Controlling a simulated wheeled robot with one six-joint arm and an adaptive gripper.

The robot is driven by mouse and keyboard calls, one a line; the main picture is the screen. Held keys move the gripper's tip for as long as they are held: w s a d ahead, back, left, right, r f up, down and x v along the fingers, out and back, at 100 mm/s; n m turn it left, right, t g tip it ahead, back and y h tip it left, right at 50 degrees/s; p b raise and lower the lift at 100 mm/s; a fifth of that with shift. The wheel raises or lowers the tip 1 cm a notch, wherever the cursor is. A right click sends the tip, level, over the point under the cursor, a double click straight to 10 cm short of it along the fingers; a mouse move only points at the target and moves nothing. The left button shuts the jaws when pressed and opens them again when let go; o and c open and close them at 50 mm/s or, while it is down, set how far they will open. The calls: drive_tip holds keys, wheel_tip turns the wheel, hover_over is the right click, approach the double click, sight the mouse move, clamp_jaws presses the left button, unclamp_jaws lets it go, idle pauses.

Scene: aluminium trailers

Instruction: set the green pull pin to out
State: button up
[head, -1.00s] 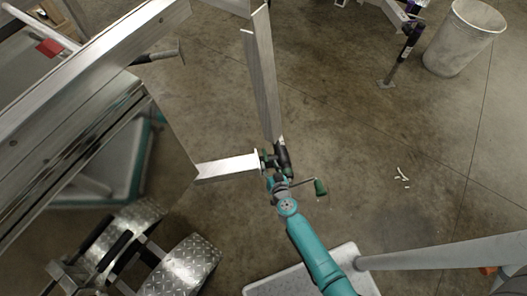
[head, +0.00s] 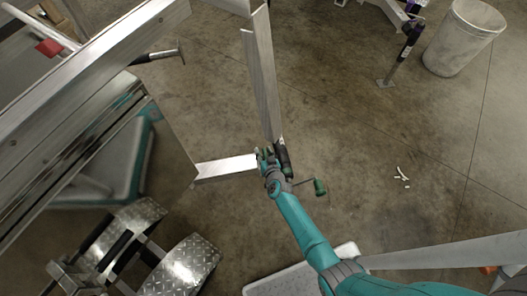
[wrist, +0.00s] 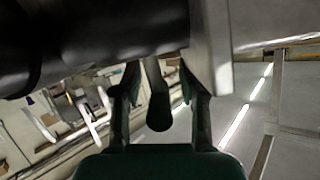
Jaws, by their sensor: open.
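A dark rod with a rounded, bulbous end (wrist: 158,115), looking like the pull pin, shows in the wrist view below a dark cylinder. Its colour is too dark there to call green for sure. My gripper (wrist: 160,82) is open, with one finger on each side of this rod; a gap shows between the rod and each finger. In the head view my gripper (head: 266,158) is at the dark jack (head: 284,162) by the end of the aluminium beam. The pin is hidden there behind my gripper and wrist.
A crank with a green handle (head: 320,187) sticks out just right of my wrist. An upright aluminium post (head: 262,80) and a short aluminium beam (head: 226,168) meet near the jack.

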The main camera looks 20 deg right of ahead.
drive_tip(key=shift+w+f, duration=0.1)
drive_tip(key=shift+w, duration=0.1)
clamp_jaws()
